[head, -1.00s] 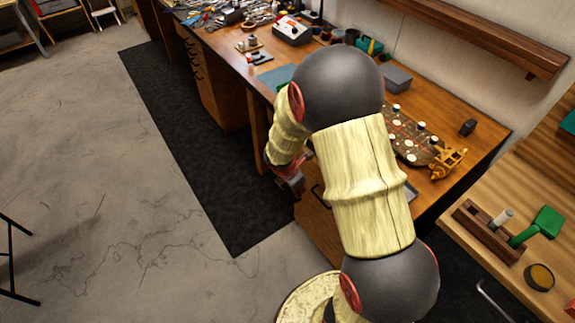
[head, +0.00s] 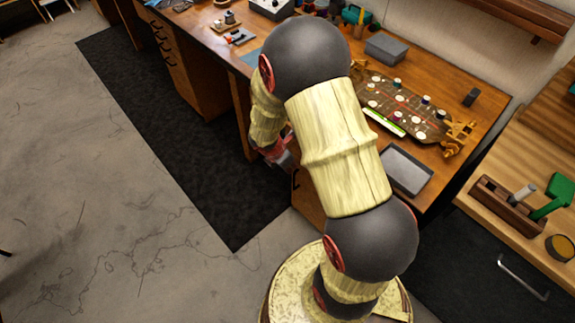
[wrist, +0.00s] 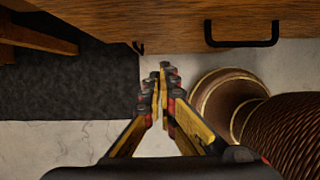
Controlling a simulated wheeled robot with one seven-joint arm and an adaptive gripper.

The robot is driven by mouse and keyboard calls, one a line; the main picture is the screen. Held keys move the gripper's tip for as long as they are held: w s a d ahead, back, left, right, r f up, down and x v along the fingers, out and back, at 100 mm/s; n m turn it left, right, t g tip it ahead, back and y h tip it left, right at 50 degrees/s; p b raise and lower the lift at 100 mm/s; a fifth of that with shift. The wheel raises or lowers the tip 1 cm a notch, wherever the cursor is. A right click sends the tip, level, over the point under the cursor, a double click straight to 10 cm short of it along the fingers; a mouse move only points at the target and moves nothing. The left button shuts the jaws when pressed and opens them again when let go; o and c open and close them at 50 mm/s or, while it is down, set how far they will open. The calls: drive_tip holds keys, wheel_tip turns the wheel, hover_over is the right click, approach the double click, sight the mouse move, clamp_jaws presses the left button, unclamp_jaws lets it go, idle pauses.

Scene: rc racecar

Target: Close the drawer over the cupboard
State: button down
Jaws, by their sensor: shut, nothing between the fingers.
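A wooden front (wrist: 175,22) with a black bar handle (wrist: 242,42) spans the top of the wrist view. A second small dark handle shows at its lower edge. In the head view, the bench's right-hand wooden front (head: 308,203) is mostly behind my arm, with a dark handle at its left edge. I cannot tell how far the drawer stands out. My gripper (wrist: 160,78) is shut and empty, its fingertips pointing toward the wooden front, left of the bar handle. Contact is unclear. In the head view my gripper (head: 277,152) is partly hidden beside the bench front.
The bench top (head: 455,180) holds a racecar chassis (head: 400,105), a grey tray (head: 405,170) and a grey box (head: 387,48). A lighter workbench (head: 475,215) stands at the right. A dark mat (head: 180,150) and open concrete floor (head: 100,220) lie to the left.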

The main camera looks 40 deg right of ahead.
drive_tip(key=d+f+b, duration=0.2)
drive_tip(key=d+f, duration=0.2)
drive_tip(key=d, duration=0.1)
drive_tip(key=shift+w+d, duration=0.2)
drive_tip(key=shift+d, duration=0.1)
drive_tip(key=shift+d, duration=0.1)
drive_tip(key=d, duration=0.1)
drive_tip(key=d+p, duration=0.1)
drive_tip(key=d, duration=0.1)
drive_tip(key=d+p, duration=0.1)
drive_tip(key=shift+w+d+r, duration=0.1)
drive_tip(key=shift+w+d, duration=0.15)
drive_tip(key=shift+d, duration=0.1)
